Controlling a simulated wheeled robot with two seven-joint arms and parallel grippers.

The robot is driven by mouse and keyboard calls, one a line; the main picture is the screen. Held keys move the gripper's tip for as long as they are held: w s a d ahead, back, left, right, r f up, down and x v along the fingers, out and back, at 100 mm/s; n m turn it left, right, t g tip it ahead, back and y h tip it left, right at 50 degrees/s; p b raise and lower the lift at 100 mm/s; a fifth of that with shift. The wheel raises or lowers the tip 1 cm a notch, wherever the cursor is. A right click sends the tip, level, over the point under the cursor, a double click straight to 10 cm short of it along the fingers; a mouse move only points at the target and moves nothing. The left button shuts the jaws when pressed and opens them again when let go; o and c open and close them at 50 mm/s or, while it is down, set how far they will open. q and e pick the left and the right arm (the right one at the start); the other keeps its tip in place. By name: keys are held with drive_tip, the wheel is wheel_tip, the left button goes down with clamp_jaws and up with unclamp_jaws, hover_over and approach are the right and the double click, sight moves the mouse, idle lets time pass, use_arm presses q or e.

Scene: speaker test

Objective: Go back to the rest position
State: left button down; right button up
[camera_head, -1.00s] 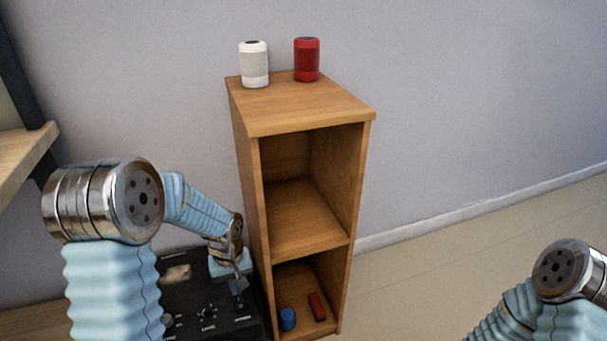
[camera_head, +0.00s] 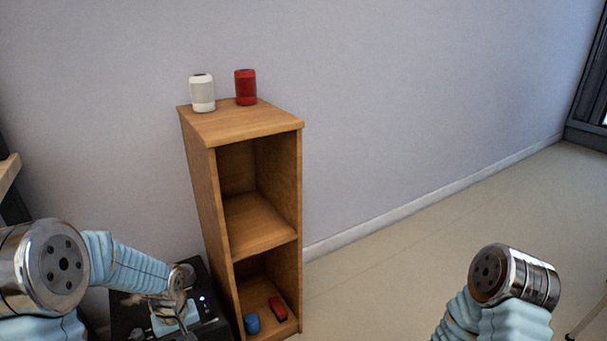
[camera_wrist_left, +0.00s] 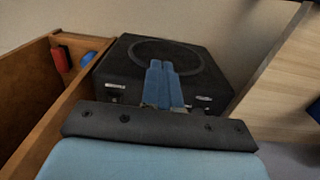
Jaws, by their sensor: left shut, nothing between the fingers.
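My left gripper (camera_head: 186,333) is low at the left in the head view, over a black box (camera_head: 212,323) beside the shelf. In the left wrist view its blue fingers (camera_wrist_left: 165,70) are together and empty, in front of the same black box (camera_wrist_left: 120,72). Whether they touch the box cannot be told. My right arm shows at the lower right of the head view, but its gripper is out of the picture.
A wooden shelf (camera_head: 249,122) stands against the wall. On its top are a white speaker (camera_head: 202,93) and a red speaker (camera_head: 245,87). Its bottom compartment holds a blue object (camera_head: 252,323) and a red object (camera_head: 278,309).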

use_arm(q)
drive_tip(key=s+d+f+m+h+p, duration=0.4)
drive_tip(key=s+d+f, duration=0.8)
drive_tip(key=s+d, duration=0.2)
drive_tip(key=shift+d+t+p, duration=0.3)
drive_tip(key=shift+d+p, duration=0.05)
drive_tip(key=shift+d, duration=0.75)
use_arm(e)
drive_tip(key=r, duration=0.2)
drive_tip(key=a+r, duration=0.1)
drive_tip(key=r, duration=0.1)
drive_tip(key=shift+a+r, duration=0.1)
drive_tip(key=shift+r, duration=0.25)
